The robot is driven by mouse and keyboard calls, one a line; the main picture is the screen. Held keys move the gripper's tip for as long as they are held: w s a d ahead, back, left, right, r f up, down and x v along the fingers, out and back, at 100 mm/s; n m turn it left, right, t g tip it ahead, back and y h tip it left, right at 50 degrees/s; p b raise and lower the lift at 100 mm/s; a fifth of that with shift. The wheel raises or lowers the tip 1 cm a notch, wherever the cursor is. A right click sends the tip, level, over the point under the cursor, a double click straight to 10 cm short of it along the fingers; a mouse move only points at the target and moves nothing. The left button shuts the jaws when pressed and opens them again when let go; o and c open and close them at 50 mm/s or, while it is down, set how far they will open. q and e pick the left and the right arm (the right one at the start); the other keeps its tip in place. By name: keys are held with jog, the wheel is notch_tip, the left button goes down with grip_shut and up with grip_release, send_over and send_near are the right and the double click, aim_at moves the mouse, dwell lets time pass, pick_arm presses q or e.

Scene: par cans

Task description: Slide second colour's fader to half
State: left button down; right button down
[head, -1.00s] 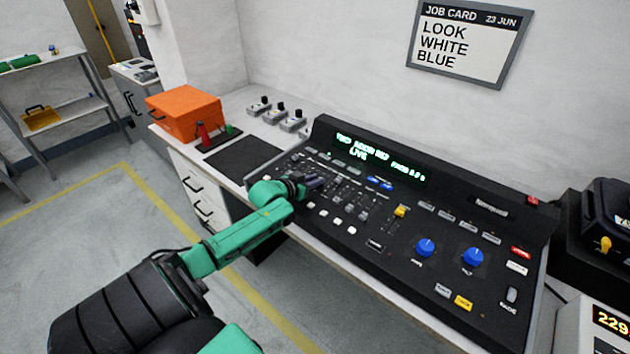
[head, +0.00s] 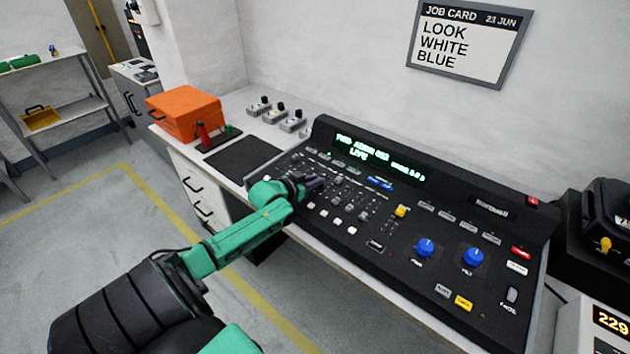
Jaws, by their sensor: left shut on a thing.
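The black lighting console (head: 400,262) stands on the white bench, with a row of small faders (head: 350,204) on its left part. My left gripper (head: 316,184) is over the left end of these faders. It is shut on a small fader cap, which its fingers mostly hide, so I cannot tell which fader it is or its exact height. The job card (head: 467,44) on the wall reads LOOK WHITE BLUE. The console's green display (head: 376,158) shows blurred text, with LIVE on its lower line. My right gripper is not in view.
An orange case (head: 185,112), a dark mat (head: 243,157) and several small switch boxes (head: 273,114) are on the bench left of and behind the console. Blue knobs (head: 425,248) are on the console's right part. A dark lamp unit (head: 606,222) is at the right edge.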

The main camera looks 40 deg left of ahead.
pick_arm(q)
jog(key=shift+w, duration=0.1)
dwell(0.4)
jog(key=shift+w, duration=0.15)
jog(key=c, duration=0.8)
grip_release()
jog(key=shift+o, duration=0.2)
jog(key=p+v, duration=0.2)
jog(key=v, duration=1.2)
jog(key=shift+s, duration=0.25)
jog(key=shift+r, duration=0.15)
